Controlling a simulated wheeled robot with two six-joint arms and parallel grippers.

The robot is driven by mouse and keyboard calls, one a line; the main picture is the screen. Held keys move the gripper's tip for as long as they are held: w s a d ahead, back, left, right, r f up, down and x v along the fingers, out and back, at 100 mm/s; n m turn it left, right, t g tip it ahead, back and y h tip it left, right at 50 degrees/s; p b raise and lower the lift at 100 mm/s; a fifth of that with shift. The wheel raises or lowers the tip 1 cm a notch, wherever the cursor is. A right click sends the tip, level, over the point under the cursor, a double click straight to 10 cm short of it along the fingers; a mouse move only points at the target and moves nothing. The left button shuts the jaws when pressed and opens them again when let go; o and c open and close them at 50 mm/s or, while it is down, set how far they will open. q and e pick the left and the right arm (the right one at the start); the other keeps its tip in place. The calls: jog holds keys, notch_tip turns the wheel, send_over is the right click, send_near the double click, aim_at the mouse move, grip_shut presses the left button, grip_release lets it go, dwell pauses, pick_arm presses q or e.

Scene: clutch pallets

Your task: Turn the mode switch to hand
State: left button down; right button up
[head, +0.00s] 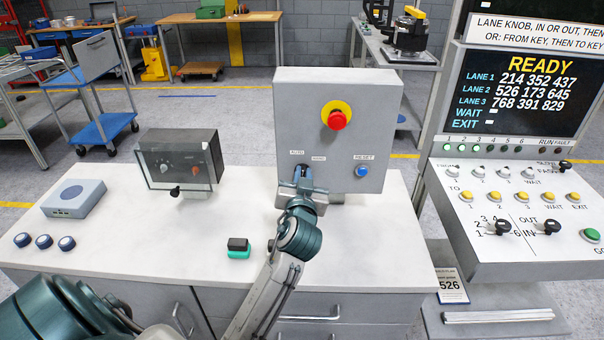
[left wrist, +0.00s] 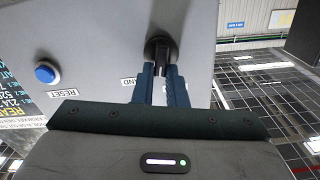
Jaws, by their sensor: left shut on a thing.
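The grey control box (head: 285,110) stands upright on the white bench. The mode switch is a black knob low on its front, between the AUTO label (head: 297,153) and the HAND label (head: 318,158). In the left wrist view the knob (left wrist: 158,48) shows between the two fingers. My left gripper (head: 302,176) is shut on this knob (left wrist: 160,76). The gripper covers most of the knob in the head view, so I cannot tell which label it points to. My right gripper is not in view.
A blue RESET button (head: 362,172) sits right of the switch, below a red emergency button (head: 337,119). A small dark box with knobs (head: 180,160) stands left. A black and green block (head: 238,247) lies near my forearm. A lane panel (head: 510,210) stands right.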

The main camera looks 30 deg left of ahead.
pick_arm(q)
jog(key=shift+w+d+f+m+p, duration=0.15)
jog(key=shift+m+p, duration=0.6)
jog(key=shift+m, duration=0.8)
jog(key=shift+d+m+p, duration=0.1)
jog(key=shift+m+p, duration=0.65)
jog(key=shift+m, duration=0.85)
jog(key=shift+w+d+f+m+p, duration=0.15)
jog(key=shift+m+p, duration=0.6)
jog(key=shift+m, duration=0.8)
jog(key=c, duration=1.5)
grip_release()
jog(key=shift+o, duration=0.2)
jog(key=v, duration=1.1)
